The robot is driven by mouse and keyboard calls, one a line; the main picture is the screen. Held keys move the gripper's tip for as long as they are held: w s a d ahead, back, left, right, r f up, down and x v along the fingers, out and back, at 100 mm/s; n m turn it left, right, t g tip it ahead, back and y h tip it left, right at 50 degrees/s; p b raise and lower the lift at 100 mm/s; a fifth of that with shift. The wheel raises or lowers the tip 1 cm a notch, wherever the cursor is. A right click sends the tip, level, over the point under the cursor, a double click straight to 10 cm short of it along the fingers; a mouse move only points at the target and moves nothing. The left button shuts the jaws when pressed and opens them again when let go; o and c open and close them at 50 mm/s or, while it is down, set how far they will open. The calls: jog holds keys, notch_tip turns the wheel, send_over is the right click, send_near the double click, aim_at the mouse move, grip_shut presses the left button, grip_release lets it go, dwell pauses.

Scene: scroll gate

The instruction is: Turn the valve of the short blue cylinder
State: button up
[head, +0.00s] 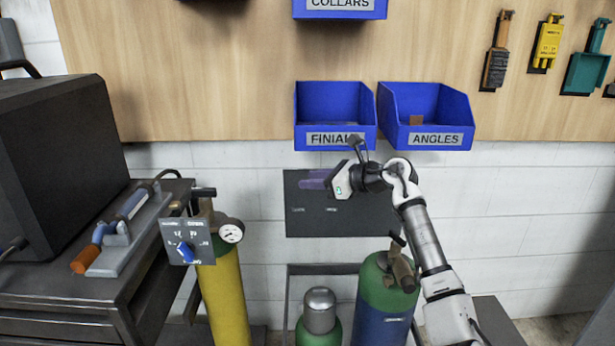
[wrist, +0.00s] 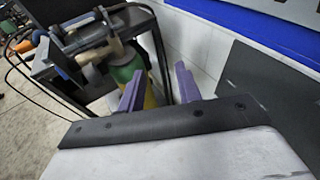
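The short blue cylinder (head: 380,325) has a green shoulder and stands at the lower middle right of the head view. Its brass-coloured valve (head: 402,268) with a dark handle is on top, partly beside my arm. My gripper (head: 312,179) has purple fingers and is above and to the left of this valve, in front of a dark wall panel. The gripper points left, away from the valve. In the wrist view its two fingers (wrist: 160,82) are apart with nothing between them. The blue cylinder does not show in the wrist view.
A tall yellow cylinder (head: 224,300) with a gauge (head: 230,231) and a dial plate (head: 187,242) stands left. A grey-capped green cylinder (head: 319,312) stands between. A dark cart (head: 60,300) is far left. Blue bins (head: 335,100) hang above my gripper.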

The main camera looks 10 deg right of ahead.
jog(key=shift+a+r+t+y, duration=0.5)
jog(key=shift+a+r, duration=0.35)
jog(key=shift+a, duration=0.25)
